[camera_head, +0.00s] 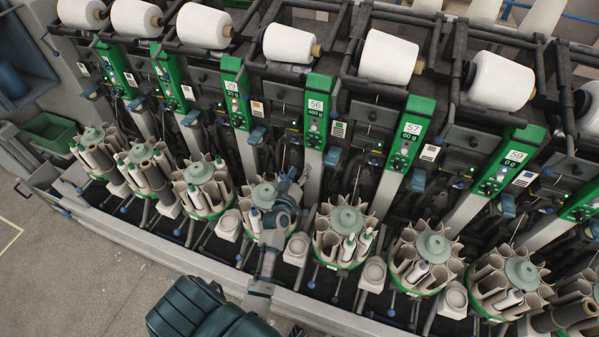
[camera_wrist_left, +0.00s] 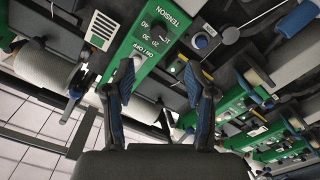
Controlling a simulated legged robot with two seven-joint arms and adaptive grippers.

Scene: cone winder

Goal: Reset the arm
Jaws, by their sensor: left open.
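My left gripper (camera_head: 291,182) is over the bobbin magazine (camera_head: 262,196) below the green panel marked 56 (camera_head: 316,112). My left arm covers part of that magazine. In the left wrist view my left gripper (camera_wrist_left: 160,75) has its two blue-padded fingers spread wide apart, with nothing between them. Beyond the fingers is a green panel with TENSION lettering (camera_wrist_left: 158,35). Whether the fingers touch the machine cannot be told. My right gripper is in neither view.
Large white yarn cones (camera_head: 388,57) line the top of the winder. Several round magazines (camera_head: 343,232) with grey pockets, some holding bobbins, stand along the front rail (camera_head: 150,243). Bare floor (camera_head: 60,290) lies at the lower left. A green bin (camera_head: 50,132) is at the left end.

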